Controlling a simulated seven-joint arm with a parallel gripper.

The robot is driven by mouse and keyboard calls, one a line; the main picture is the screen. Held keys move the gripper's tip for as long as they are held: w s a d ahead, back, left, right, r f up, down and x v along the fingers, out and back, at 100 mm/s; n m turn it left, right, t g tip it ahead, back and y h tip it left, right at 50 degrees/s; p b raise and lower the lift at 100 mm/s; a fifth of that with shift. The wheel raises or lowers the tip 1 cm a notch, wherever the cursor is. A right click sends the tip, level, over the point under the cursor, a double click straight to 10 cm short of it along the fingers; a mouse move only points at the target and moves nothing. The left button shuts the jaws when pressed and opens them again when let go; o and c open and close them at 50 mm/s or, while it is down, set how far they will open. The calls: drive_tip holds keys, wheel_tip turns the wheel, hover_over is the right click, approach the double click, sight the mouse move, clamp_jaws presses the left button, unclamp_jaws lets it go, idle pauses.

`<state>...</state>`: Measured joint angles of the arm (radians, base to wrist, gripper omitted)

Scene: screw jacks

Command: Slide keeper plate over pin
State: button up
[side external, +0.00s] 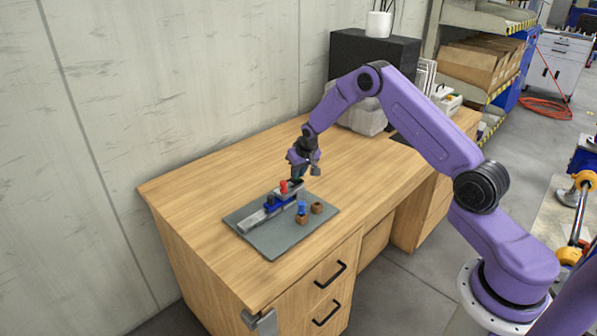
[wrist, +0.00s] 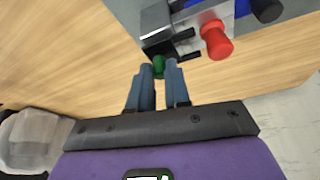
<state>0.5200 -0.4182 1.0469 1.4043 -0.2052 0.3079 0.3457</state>
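A grey jack rail (side external: 252,221) with a blue block (side external: 280,201) lies on a dark grey mat (side external: 271,244). A red-headed pin (side external: 284,187) stands on it and shows large in the wrist view (wrist: 216,40). A dark piece (wrist: 157,38) with two black prongs (wrist: 188,57), seemingly the keeper plate, is at the rail's end, the prongs pointing toward the red pin. It carries a green knob (wrist: 159,66). My gripper (wrist: 165,70) has its fingers close together on the green knob.
Two brown blocks stand on the mat to the right, one with a blue peg (side external: 302,208), the other (side external: 317,208) without. A clear bin (side external: 362,120) and a black box (side external: 372,55) stand at the back. The wooden desk (side external: 215,178) left of the mat is clear.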

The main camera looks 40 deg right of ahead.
clamp_jaws()
drive_tip(key=shift+a, duration=1.55)
drive_tip(key=o, duration=0.6)
unclamp_jaws()
